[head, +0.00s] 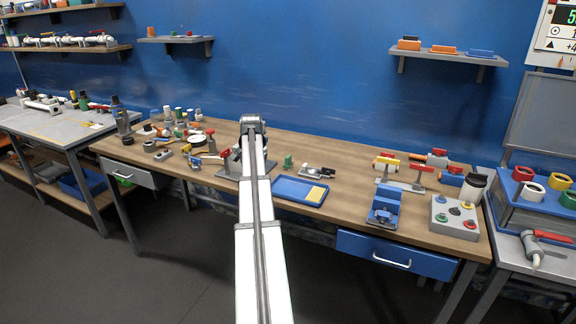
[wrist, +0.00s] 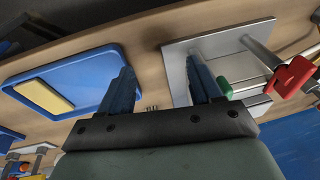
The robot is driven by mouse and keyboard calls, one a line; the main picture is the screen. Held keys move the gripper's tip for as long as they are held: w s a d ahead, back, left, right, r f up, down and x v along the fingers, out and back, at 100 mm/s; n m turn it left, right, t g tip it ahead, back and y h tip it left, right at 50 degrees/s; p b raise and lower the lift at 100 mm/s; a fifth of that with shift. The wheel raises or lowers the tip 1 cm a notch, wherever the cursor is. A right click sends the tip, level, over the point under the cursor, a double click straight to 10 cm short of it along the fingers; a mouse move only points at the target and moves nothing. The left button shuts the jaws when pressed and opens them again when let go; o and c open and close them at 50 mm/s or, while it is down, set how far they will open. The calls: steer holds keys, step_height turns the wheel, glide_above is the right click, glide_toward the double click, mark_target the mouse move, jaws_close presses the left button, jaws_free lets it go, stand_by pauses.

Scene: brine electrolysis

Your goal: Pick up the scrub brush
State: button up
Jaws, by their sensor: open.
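I cannot pick out the scrub brush for certain in either view. In the wrist view my gripper (wrist: 163,77) has its two blue fingers spread apart, with bare wooden bench top between the tips. Small dark marks (wrist: 151,107) show between the fingers near the palm, too little to name. In the head view my arm reaches over the bench and hides the gripper fingers and part of the bench beneath. A small grey and black item (head: 318,173) lies behind the blue tray (head: 281,194); I cannot tell what it is.
The tray, holding a yellow block (wrist: 43,97), lies left of the fingers in the wrist view. A metal plate (wrist: 178,62) with a post and red handle (wrist: 293,76) lies right. A green item (wrist: 224,87) is close to the right finger. A blue holder (head: 385,205) stands further right.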

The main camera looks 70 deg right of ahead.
steer(key=g+h, duration=0.1)
steer(key=h, duration=0.1)
glide_toward(288, 157)
steer(key=x, duration=0.7)
steer(key=shift+d+f, duration=0.15)
steer(key=shift+d, duration=0.1)
steer(key=shift+x, duration=2.65)
steer(key=shift+c, duration=0.2)
steer(key=c, duration=1.1)
